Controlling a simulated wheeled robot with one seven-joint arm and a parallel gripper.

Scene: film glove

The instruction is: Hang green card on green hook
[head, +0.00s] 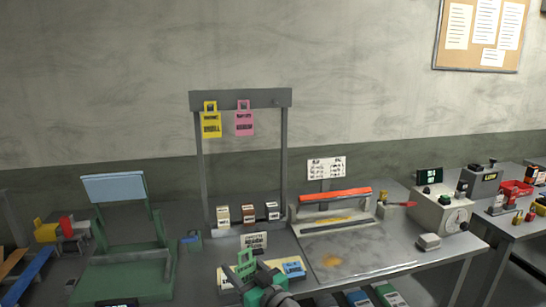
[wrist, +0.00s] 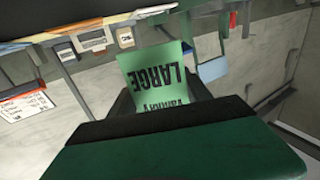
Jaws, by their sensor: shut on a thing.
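The green card (head: 246,263) is upright in front of the workbench in the head view. Its printed face, with LARGE upside down, shows in the wrist view (wrist: 155,72). My gripper (head: 258,284) is shut on the card's lower part, which the jaws hide. A grey rack (head: 240,98) stands behind, with a yellow card (head: 210,121) and a pink card (head: 244,119) hanging from its top bar. The bar's right part is free of cards; a small dark peg (head: 277,102) shows there. I cannot make out a green colour on it. The held card is well below the bar.
Small boxes (head: 248,213) stand at the rack's foot. A sealer with a red bar (head: 335,195) is to the right, and a green stand with a blue panel (head: 113,188) to the left. The space in front of the bar's right part is clear.

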